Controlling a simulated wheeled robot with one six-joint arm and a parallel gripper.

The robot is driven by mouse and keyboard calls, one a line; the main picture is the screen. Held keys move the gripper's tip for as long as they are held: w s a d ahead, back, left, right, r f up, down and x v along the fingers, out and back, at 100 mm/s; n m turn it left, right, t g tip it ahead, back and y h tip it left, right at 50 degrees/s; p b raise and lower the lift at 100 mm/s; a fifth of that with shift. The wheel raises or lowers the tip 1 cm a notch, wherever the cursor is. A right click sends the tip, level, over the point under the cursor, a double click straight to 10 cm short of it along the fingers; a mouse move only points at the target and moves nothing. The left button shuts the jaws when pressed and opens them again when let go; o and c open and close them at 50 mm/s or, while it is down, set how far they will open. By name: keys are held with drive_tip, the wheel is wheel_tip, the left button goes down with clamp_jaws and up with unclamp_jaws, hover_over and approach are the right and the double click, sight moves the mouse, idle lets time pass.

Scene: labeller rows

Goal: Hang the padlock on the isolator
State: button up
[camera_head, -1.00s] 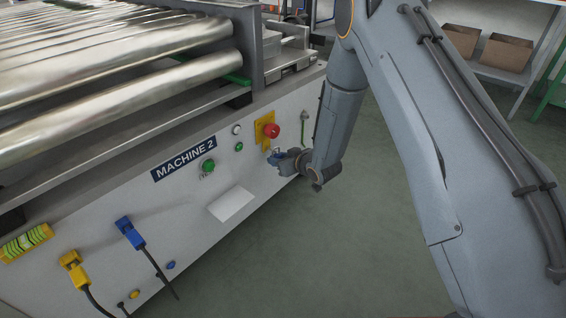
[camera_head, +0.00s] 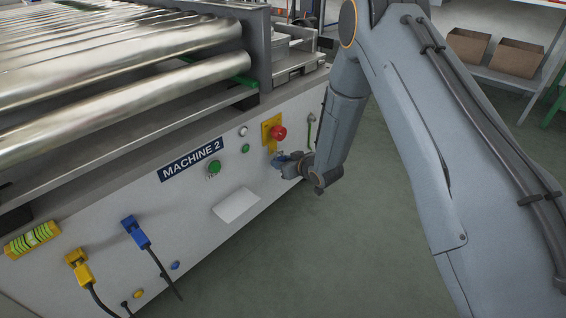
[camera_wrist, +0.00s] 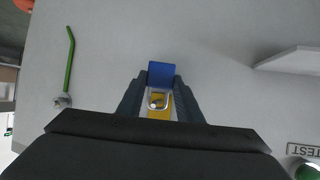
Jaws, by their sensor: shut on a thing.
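The isolator is a red knob (camera_head: 279,133) on a yellow plate (camera_head: 266,133), on the grey panel under the rollers. My gripper (camera_head: 284,160) is just below it, close to the panel. In the wrist view my gripper (camera_wrist: 159,100) is shut on a blue padlock (camera_wrist: 161,73), whose body sits between the fingertips. Its pale shackle (camera_wrist: 148,103) points back towards the yellow isolator plate (camera_wrist: 160,114) and overlaps it in the picture. A small round spot shows inside the loop. I cannot tell whether the shackle passes through the plate.
A green bent rod (camera_wrist: 70,60) stands beside my gripper. A green button (camera_head: 214,167) and a white sheet (camera_head: 237,205) are left on the panel. Blue (camera_head: 136,232) and yellow (camera_head: 78,268) plugs with cables hang lower left. The floor to the right is clear.

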drive_tip(key=o, duration=1.3)
drive_tip(key=shift+c, duration=0.2)
drive_tip(key=s+r+g+h+p, duration=0.1)
drive_tip(key=s+r+g+h, duration=0.1)
drive_tip(key=s+r, duration=0.65)
drive_tip(key=s+r+g+h+p, duration=0.2)
drive_tip(key=s+r, duration=0.4)
drive_tip(key=s, duration=0.6)
drive_tip(key=s+d+r+g+h, duration=0.1)
drive_tip(key=s+d+r+g, duration=0.2)
drive_tip(key=s, duration=1)
drive_tip(key=s+d+r+g+h, duration=0.1)
drive_tip(key=s+r+g+h, duration=0.3)
drive_tip(key=s, duration=0.8)
drive_tip(key=d+r+m+p, duration=0.3)
drive_tip(key=d+r+p, duration=0.7)
drive_tip(key=r+p, duration=0.3)
drive_tip(key=d+r+m+t+y+p, duration=0.1)
drive_tip(key=d+r+m+p, duration=0.3)
drive_tip(key=d+r+p, duration=0.7)
wheel_tip(320, 180, up, 4)
drive_tip(key=p, duration=0.3)
drive_tip(key=shift+s+d+r+y+p, duration=0.15)
drive_tip(key=shift+s+r+y+p, duration=0.1)
drive_tip(key=shift+s+y+p, duration=0.1)
